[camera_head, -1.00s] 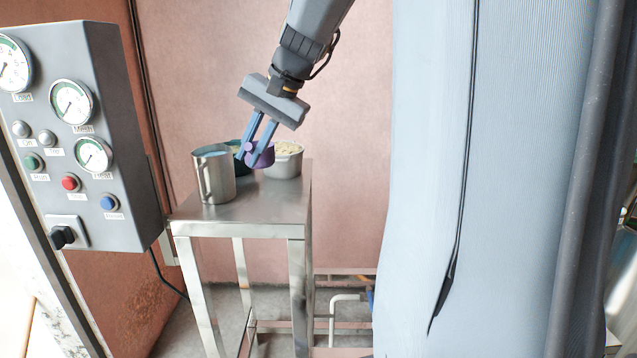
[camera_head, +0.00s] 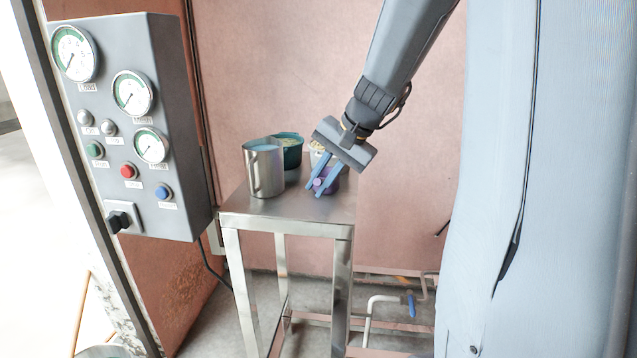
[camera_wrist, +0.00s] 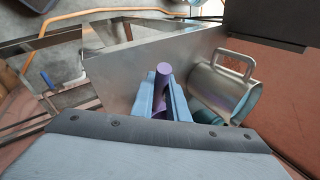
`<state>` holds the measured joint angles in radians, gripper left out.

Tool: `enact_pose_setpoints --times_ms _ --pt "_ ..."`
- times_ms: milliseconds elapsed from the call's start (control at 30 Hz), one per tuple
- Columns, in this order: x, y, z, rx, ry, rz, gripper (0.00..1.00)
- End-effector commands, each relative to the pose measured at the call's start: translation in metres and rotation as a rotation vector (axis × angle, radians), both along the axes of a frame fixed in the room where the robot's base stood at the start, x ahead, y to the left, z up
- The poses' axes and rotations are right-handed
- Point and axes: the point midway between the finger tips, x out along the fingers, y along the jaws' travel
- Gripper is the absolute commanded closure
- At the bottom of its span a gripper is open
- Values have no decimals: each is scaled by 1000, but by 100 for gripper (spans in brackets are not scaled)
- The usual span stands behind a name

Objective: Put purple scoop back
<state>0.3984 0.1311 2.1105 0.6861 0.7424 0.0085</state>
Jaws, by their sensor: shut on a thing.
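The purple scoop (camera_head: 327,185) is in my gripper (camera_head: 318,189), whose blue fingers are shut on it. In the head view the scoop is at the right part of the small steel table (camera_head: 290,207), low over its top; I cannot tell whether it touches. The wrist view shows the purple handle (camera_wrist: 160,87) between the two fingers (camera_wrist: 161,95), with the steel tabletop beneath. The scoop's bowl is mostly hidden by the fingers. A pale container (camera_head: 316,150) with light contents stands behind my gripper, largely hidden by it.
A steel jug (camera_head: 264,170) with a handle stands left of my gripper, and a teal container (camera_head: 291,151) stands behind it. A grey control panel (camera_head: 128,130) with gauges and buttons is at the left. The table's front part is bare.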

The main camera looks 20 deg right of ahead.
Motion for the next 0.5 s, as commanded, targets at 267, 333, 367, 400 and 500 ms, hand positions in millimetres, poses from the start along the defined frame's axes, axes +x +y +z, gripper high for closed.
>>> enact_pose_setpoints --times_ms 267,333,367,400,500 --pt "0 1 -2 0 -1 2 100" --pt "0 1 -4 0 -1 2 100" --pt "0 1 -5 -1 -1 2 85" --pt "0 1 -4 -1 -1 2 78" --pt "0 1 -4 -1 -1 2 68"
